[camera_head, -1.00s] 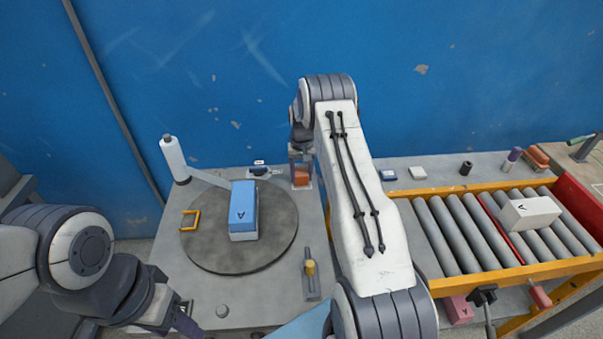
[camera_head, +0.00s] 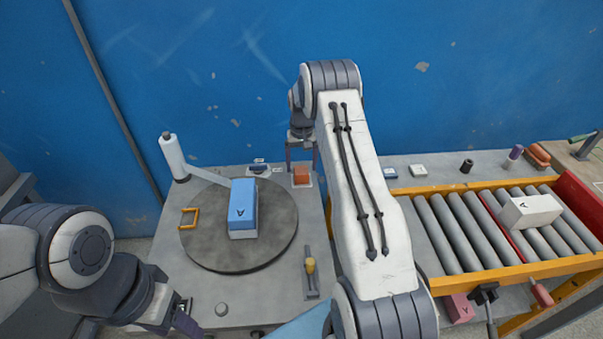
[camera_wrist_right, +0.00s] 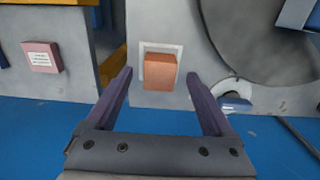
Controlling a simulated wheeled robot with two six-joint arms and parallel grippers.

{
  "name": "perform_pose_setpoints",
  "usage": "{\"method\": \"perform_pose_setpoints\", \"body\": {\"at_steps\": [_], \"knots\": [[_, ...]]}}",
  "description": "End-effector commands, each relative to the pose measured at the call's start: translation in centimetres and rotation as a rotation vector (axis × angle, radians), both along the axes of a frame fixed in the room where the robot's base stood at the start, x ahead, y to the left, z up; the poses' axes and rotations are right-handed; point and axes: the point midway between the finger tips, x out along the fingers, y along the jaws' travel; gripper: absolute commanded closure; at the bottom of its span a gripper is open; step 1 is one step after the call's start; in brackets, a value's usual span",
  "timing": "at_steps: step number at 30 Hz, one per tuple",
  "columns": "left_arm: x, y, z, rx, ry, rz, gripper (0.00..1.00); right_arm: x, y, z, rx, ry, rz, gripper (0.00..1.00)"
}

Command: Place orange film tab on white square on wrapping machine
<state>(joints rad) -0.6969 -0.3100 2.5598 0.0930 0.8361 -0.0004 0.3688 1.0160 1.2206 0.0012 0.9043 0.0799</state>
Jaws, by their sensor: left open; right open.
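The orange film tab (camera_head: 301,174) sits on the white square (camera_head: 293,184) at the back right of the wrapping machine's grey top (camera_head: 202,307). In the right wrist view the orange tab (camera_wrist_right: 160,72) covers most of the white square (camera_wrist_right: 145,49), whose pale rim shows along its top and sides. My right gripper (camera_wrist_right: 161,88) is open and empty, with one finger on each side of the tab and apart from it. In the head view it (camera_head: 301,158) hangs above the tab. My left gripper (camera_head: 187,318) is open and low at the front left.
A blue and white box (camera_head: 243,208) stands on the round turntable (camera_head: 205,245), beside a yellow frame (camera_head: 189,218). A white film roll (camera_head: 173,157) stands at the back left. A roller conveyor (camera_head: 456,233) with a white box (camera_head: 529,211) fills the right.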

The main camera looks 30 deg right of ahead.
Motion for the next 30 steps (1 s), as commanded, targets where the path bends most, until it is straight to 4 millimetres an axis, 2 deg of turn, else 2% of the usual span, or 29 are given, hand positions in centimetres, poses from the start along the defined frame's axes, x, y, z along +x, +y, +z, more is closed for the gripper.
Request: {"method": "perform_pose_setpoints", "body": {"at_steps": [3, 9, 14, 20, 23, 26, 27, 29, 30], "knots": [[0.0, 0.0, -0.8, 0.0, 0.0, 0.0, 0.45, 0.1, 0.0, 2.7, -0.002, -0.005, 0.0, 0.14], [0.0, 0.0, -1.3, 0.0, 0.0, 0.0, 0.45, 0.0, 0.0, 6.5, -0.002, -0.004, 0.0, 0.14], [0.0, 0.0, -1.5, 0.0, 0.0, 0.0, 0.45, 0.0, 0.0, 8.0, -0.001, -0.002, 0.0, 0.14], [0.0, 0.0, -1.5, 0.0, 0.0, 0.0, 0.45, 0.0, 0.5, 8.7, 0.001, 0.0, 0.009, 0.14], [0.0, 0.0, -1.4, 0.0, 0.0, 0.0, 0.45, -0.1, 3.7, 10.0, 0.002, -0.007, 0.063, 0.14], [0.0, 0.0, -1.4, 0.0, 0.0, 0.0, 0.45, -1.3, 10.4, 12.6, 0.009, -0.017, 0.181, 0.14], [0.0, 0.0, -1.4, 0.0, 0.0, 0.0, 0.45, -2.5, 13.8, 13.8, 0.013, -0.021, 0.244, 0.14], [0.0, 0.0, -1.4, 0.0, 0.0, 0.0, 0.45, -5.0, 18.9, 15.4, 0.018, -0.028, 0.347, 0.14], [0.0, 0.0, -1.4, 0.0, 0.0, 0.0, 0.45, -7.2, 22.0, 16.3, 0.023, -0.029, 0.415, 0.14]]}}
